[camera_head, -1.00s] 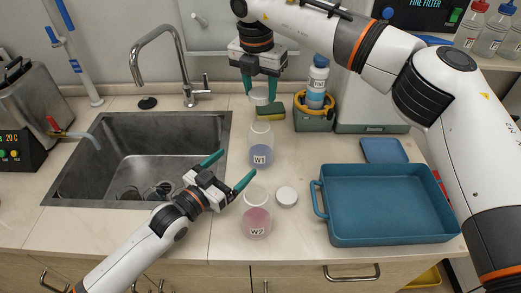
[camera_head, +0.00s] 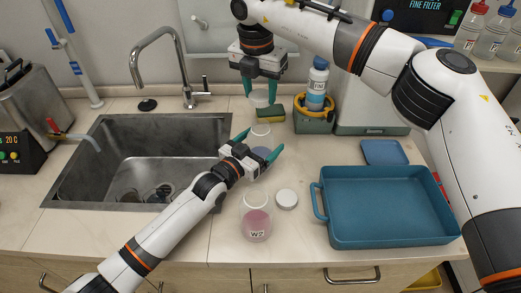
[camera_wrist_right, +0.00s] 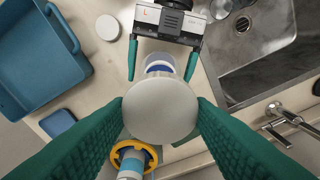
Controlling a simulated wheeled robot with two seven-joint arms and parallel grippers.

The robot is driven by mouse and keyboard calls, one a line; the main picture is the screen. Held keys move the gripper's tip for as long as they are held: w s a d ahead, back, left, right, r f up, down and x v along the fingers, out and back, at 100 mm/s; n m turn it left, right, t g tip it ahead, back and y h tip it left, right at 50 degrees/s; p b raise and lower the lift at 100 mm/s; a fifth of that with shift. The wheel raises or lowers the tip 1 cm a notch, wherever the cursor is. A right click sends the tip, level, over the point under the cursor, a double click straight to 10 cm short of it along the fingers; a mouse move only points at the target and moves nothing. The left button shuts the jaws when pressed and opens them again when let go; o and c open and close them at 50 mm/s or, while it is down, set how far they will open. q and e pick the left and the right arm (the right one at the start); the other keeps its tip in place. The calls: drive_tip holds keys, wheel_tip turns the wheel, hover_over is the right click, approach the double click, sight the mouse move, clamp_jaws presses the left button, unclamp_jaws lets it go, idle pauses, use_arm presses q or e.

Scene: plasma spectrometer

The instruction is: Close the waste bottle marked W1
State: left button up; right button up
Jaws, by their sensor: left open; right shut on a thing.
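The waste bottle W1 (camera_head: 261,132) stands upright on the counter right of the sink, with blue liquid inside and an open top. Its label is hidden behind my left gripper (camera_head: 259,142), which is open with its fingers on either side of the bottle. I cannot tell whether they touch it. My right gripper (camera_head: 262,88) is shut on a white lid (camera_head: 262,99), held above the bottle. In the right wrist view the lid (camera_wrist_right: 161,108) sits between the green fingers and covers most of the bottle (camera_wrist_right: 159,63).
Bottle W2 (camera_head: 256,218), with pink liquid, stands in front, a second white lid (camera_head: 286,198) lying beside it. A blue tray (camera_head: 331,237) is to the right. A sponge (camera_head: 270,115) and a caddy with a bottle (camera_head: 317,85) stand behind. The sink (camera_head: 75,165) is left.

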use_arm(q)
drive_tip(key=shift+w+d, duration=0.15)
drive_tip(key=c, duration=1.5)
use_arm(e)
hover_over(261, 124)
drive_tip(key=shift+a+f, duration=0.1)
drive_tip(key=shift+f, duration=2.4)
drive_tip(key=shift+f, duration=0.15)
drive_tip(key=shift+f, duration=0.7)
drive_tip(key=shift+f, duration=0.6)
